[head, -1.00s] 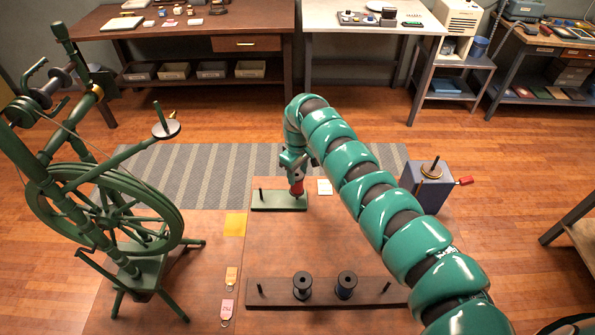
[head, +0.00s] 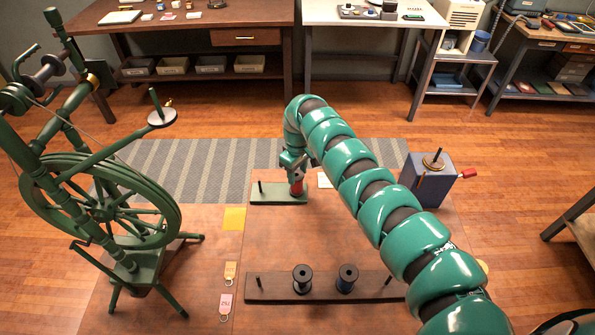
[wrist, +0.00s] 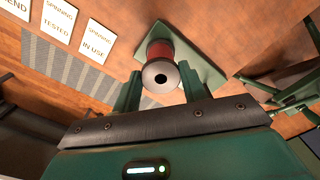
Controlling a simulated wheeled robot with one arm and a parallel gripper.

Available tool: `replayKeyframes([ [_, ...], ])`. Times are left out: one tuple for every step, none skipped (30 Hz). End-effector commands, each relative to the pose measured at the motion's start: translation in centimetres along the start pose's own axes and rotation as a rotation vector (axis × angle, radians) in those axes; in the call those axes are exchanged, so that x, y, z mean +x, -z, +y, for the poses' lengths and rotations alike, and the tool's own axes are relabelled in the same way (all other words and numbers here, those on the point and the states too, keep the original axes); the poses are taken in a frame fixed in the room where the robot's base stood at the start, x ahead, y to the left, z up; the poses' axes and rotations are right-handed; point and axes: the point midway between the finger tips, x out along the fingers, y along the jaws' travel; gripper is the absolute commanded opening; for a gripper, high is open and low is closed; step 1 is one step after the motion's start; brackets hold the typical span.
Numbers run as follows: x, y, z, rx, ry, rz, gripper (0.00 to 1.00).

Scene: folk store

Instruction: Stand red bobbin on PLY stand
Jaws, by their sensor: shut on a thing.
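The red bobbin (head: 297,187) is upright at the right end of a small green stand (head: 275,199) on the brown work surface. My gripper (head: 294,166) is above the stand, shut on the bobbin. In the wrist view the bobbin (wrist: 157,50) sits between my fingers (wrist: 160,88), its pale end with a dark hole facing the camera, and the green stand (wrist: 205,68) lies behind it. A bare dark peg (head: 260,188) rises at the stand's left end. Whether the bobbin's base touches the stand or has a peg inside is hidden. No PLY lettering is readable.
A dark rack (head: 320,289) with two dark bobbins and bare end pegs lies in front. A green spinning wheel (head: 100,200) stands left. A blue-grey box (head: 428,182) with a peg and red handle stands right. A yellow card (head: 234,219) lies left of centre.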

Motion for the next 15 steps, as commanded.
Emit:
replayKeyframes([
  [0.03,0.02,0.00,0.000,0.000,0.000,0.27],
  [0.01,0.02,0.00,0.000,0.000,0.000,0.27],
  [-0.01,0.02,0.00,0.000,0.000,0.001,0.27],
  [-0.01,0.02,0.00,0.000,0.000,0.001,0.27],
  [-0.02,0.03,0.00,0.000,0.000,0.001,0.27],
  [-0.02,0.03,0.01,0.000,-0.001,0.001,0.27],
  [-0.02,0.03,0.01,0.000,-0.001,0.001,0.46],
  [-0.02,0.03,0.01,0.000,-0.001,0.001,0.52],
  [-0.02,0.02,0.00,0.000,0.000,0.001,0.60],
  [-0.02,0.02,0.01,0.000,0.000,0.001,0.66],
  [-0.02,0.02,0.00,0.000,0.000,0.001,0.68],
  [-0.02,0.02,0.00,0.000,0.000,0.001,0.68],
  [-0.02,0.02,0.00,0.000,0.000,0.001,0.68],
  [-0.01,0.02,0.00,0.000,0.000,0.001,0.68],
  [-0.01,0.02,0.00,0.000,0.000,0.001,0.68],
])
